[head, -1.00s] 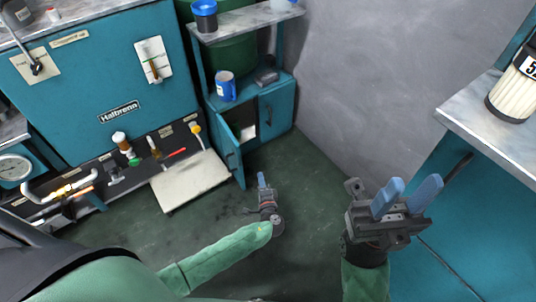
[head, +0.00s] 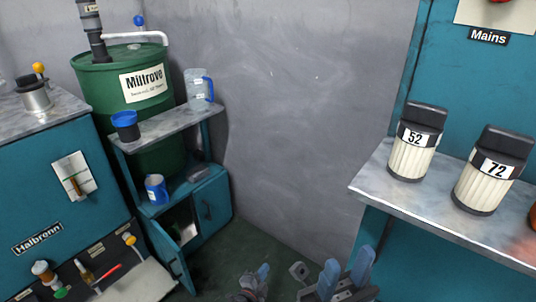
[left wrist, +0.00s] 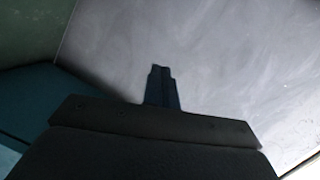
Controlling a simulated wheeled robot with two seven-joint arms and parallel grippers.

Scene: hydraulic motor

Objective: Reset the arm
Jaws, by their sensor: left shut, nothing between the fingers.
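My left gripper (head: 263,270) is at the bottom middle of the head view, its blue fingers together with nothing between them. In the left wrist view its fingers (left wrist: 161,86) show dark and closed against a grey wall. My right gripper (head: 346,266) is at the bottom edge, right of the left one. Its two blue fingers stand apart and nothing shows between them. The lower parts of both grippers and the arms are cut off by the frame.
A grey wall (head: 290,110) fills the middle. A bench (head: 440,215) at right holds filter canisters 52 (head: 412,150) and 72 (head: 487,180). At left are a teal machine (head: 30,180), a green drum (head: 110,90), and a shelf (head: 165,127) with a clear jug (head: 197,90).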

